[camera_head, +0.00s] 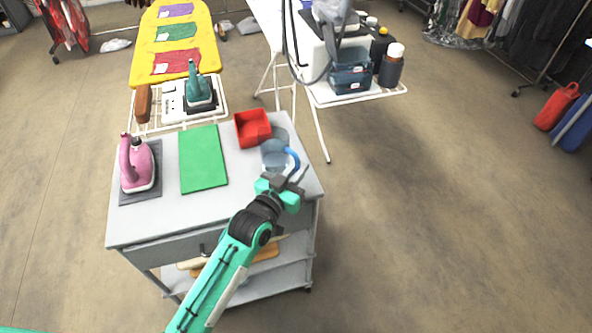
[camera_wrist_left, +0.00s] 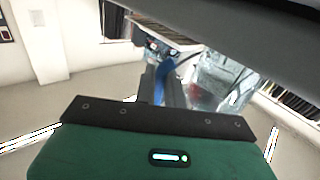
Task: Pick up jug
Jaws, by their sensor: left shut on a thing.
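The jug (camera_head: 274,158) is clear, with a blue handle, at the right side of the grey trolley top. My left gripper (camera_head: 288,180) is at the jug's handle side, shut on the blue handle. In the left wrist view the blue handle (camera_wrist_left: 164,78) stands between the jaws, and the clear jug body (camera_wrist_left: 222,76) is to its right. The gripper partly hides the jug's lower part, and I cannot tell whether its base touches the trolley. My right gripper is not in view.
The trolley top (camera_head: 160,222) also holds a red box (camera_head: 251,127) close behind the jug, a green mat (camera_head: 203,160) and a pink iron (camera_head: 136,163). A yellow ironing board (camera_head: 172,50) and a white table with bottles (camera_head: 390,65) stand behind.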

